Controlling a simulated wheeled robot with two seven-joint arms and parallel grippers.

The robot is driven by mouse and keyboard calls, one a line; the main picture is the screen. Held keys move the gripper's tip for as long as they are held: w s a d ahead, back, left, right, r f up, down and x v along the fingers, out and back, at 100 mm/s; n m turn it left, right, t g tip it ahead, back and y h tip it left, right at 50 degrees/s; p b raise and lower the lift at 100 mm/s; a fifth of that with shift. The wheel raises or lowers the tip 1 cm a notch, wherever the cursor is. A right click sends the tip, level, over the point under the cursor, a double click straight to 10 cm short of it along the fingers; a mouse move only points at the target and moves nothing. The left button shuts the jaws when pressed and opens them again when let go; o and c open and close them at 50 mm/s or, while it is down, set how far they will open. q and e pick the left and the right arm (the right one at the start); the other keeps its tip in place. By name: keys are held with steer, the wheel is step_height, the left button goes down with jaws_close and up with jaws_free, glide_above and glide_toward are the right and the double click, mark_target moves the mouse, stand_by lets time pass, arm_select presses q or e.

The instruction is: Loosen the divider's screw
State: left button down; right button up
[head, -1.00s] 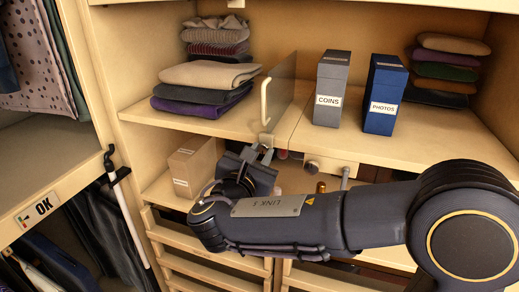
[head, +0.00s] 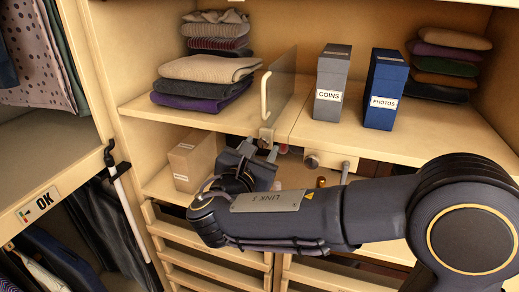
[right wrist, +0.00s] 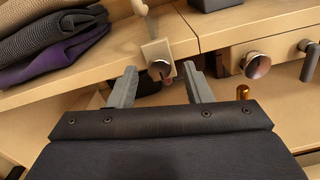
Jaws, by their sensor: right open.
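The divider (head: 281,84) is a grey upright panel with a pale handle, standing on the shelf between the folded clothes and the boxes. At its foot, on the shelf's front edge, is a small plate (right wrist: 154,49) with a round metal screw (right wrist: 160,69). My right gripper (head: 261,150) is open just below and in front of the plate. In the right wrist view its two fingers lie left and right of the screw, with nothing held. I cannot tell whether the fingertips touch it. My left gripper is not in view.
A grey COINS box (head: 332,84) and a blue PHOTOS box (head: 385,88) stand right of the divider. Folded clothes (head: 205,78) lie left of it. A drawer knob (right wrist: 255,65) sits right of the screw. A beige box (head: 192,161) stands on the lower shelf.

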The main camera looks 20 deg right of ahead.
steer(key=b+v, duration=0.1)
steer(key=v, duration=0.6)
steer(key=shift+s+a+b, duration=0.2)
steer(key=shift+s+b, duration=0.05)
steer(key=shift+b, duration=0.1)
steer(key=s+d+f+m+g+y, duration=0.1)
steer(key=s+d+f+m+g, duration=0.3)
steer(key=d, duration=0.3)
steer(key=s+d+f+m+g+y, duration=0.1)
steer(key=s+d+f+m+g, duration=0.1)
steer(key=d+f+m+g, duration=0.4)
steer(key=s+d+f+m+g+y, duration=0.2)
steer(key=s+d+f+m+y, duration=0.25)
steer(key=s+f, duration=0.3)
steer(key=s+a+f+m+t+y, duration=0.1)
steer(key=s+a+m+y, duration=0.5)
steer(key=m, duration=0.8)
steer(key=shift+s+a+f+t+y, duration=0.3)
steer(key=shift+s+t+y, duration=0.35)
steer(key=shift+t, duration=0.15)
